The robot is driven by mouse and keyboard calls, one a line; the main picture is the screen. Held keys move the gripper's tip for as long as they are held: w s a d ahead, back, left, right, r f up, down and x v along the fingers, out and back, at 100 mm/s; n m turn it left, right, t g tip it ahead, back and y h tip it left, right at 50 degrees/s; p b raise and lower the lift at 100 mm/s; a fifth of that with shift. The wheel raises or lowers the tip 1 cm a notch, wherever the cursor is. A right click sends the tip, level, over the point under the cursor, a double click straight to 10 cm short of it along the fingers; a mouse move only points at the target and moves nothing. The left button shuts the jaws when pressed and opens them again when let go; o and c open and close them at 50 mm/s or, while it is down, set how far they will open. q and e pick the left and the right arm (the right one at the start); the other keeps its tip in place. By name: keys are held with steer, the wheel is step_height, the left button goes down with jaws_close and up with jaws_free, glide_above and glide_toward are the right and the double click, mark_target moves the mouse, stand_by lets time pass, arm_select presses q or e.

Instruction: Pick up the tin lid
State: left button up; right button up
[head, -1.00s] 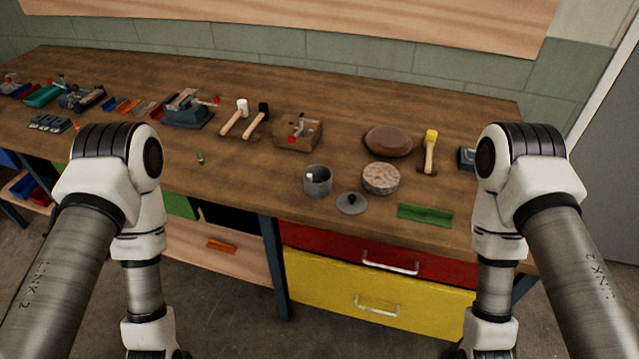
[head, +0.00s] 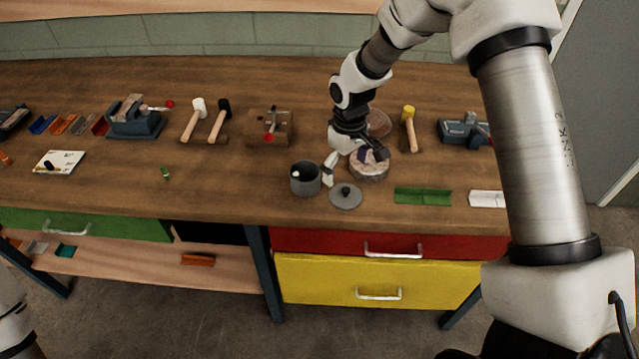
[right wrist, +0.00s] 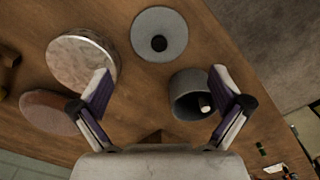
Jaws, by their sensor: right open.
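The tin lid (head: 346,197) is a grey disc with a dark knob, lying flat on the bench near its front edge. It also shows at the top of the right wrist view (right wrist: 172,27). The open grey tin (head: 305,180) stands upright to its left, with a small pale item inside, seen in the right wrist view (right wrist: 180,84). My right gripper (head: 352,168) is open and empty above the bench, just behind the lid. In the right wrist view its fingers (right wrist: 160,82) are spread, with the lid beyond the tips. My left gripper is out of view.
A round stone-like block (head: 369,170) sits behind and right of the lid, below my right gripper. A brown rounded piece (head: 379,122) lies behind it. A green channel (head: 423,196) lies to the right. A yellow-headed hammer (head: 409,130) lies farther back.

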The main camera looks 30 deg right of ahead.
mark_target(346, 190)
steer(key=shift+w, duration=0.25)
steer(key=shift+s+f+p, duration=0.8)
steer(key=shift+s+f, duration=0.2)
steer(key=shift+f, duration=0.15)
steer(key=f, duration=0.2)
steer(key=w+f, duration=0.1)
steer(key=f, duration=0.1)
steer(key=shift+d+f+p, duration=0.15)
steer(key=shift+f+p, duration=0.1)
steer(key=shift+p, duration=0.1)
steer(key=shift+s+r, duration=0.1)
steer(key=shift+r, duration=0.05)
steer(key=shift+s, duration=0.1)
steer(key=c, duration=0.5)
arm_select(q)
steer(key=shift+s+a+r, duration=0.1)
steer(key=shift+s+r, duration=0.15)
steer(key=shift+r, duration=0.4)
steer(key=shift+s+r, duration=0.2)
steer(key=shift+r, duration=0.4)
arm_select(e)
jaws_close()
